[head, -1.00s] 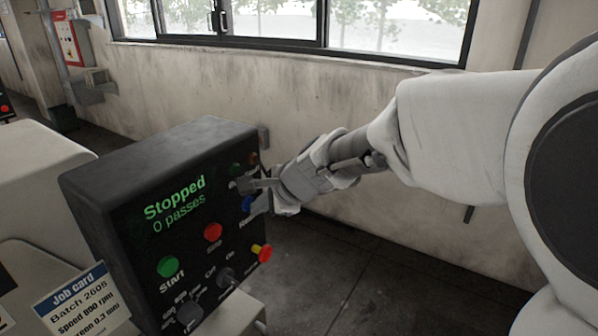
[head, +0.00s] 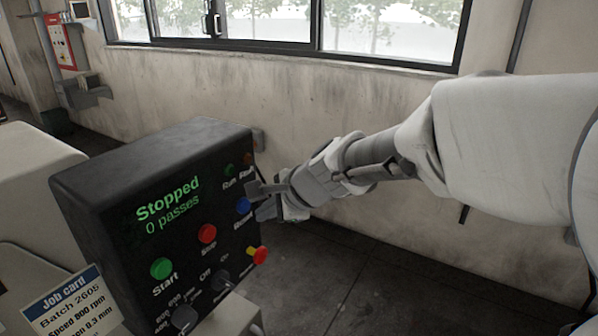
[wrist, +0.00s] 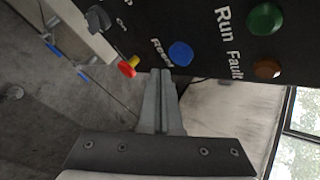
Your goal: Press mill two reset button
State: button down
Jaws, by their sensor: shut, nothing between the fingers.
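A black control box (head: 105,190) has a green screen reading "Stopped, 0 passes". Its blue reset button (head: 243,205) is on the right part of the panel; the label is partly covered by my gripper in the head view. In the wrist view the blue button (wrist: 181,54) shows clear, with "Reset" beside it. My gripper (head: 258,201) is shut and empty, its fingertips close to the blue button. In the wrist view the shut fingertips (wrist: 158,72) end just below and left of the button; whether they touch the panel I cannot tell.
Other controls are a green Start button (head: 161,268), a red Stop button (head: 207,233), a red-and-yellow emergency stop (head: 258,255), knobs, and Run (head: 229,170) and Fault lamps. A job card (head: 68,303) stands at front left. Floor right of the box is open.

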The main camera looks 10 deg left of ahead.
jog(key=shift+s+d+b, duration=0.1)
jog(key=shift+s+d, duration=0.15)
jog(key=shift+d, duration=0.35)
jog(key=shift+s+d+b, duration=0.15)
jog(key=shift+s+d, duration=0.1)
jog(key=shift+d, duration=0.35)
jog(key=shift+s+d+b, duration=0.1)
jog(key=shift+s+d, duration=0.15)
jog(key=shift+d, duration=0.35)
jog(key=shift+d, duration=0.1)
jog(key=s+d+n+h, duration=0.3)
jog(key=s+d+n, duration=0.3)
jog(key=s+d, duration=0.3)
jog(key=s+d+n+h, duration=0.4)
jog(key=s+d, duration=0.5)
jog(key=d, duration=0.7)
jog(key=n, duration=0.2)
jog(key=shift+r+n+t, duration=0.3)
jog(key=shift+r, duration=0.1)
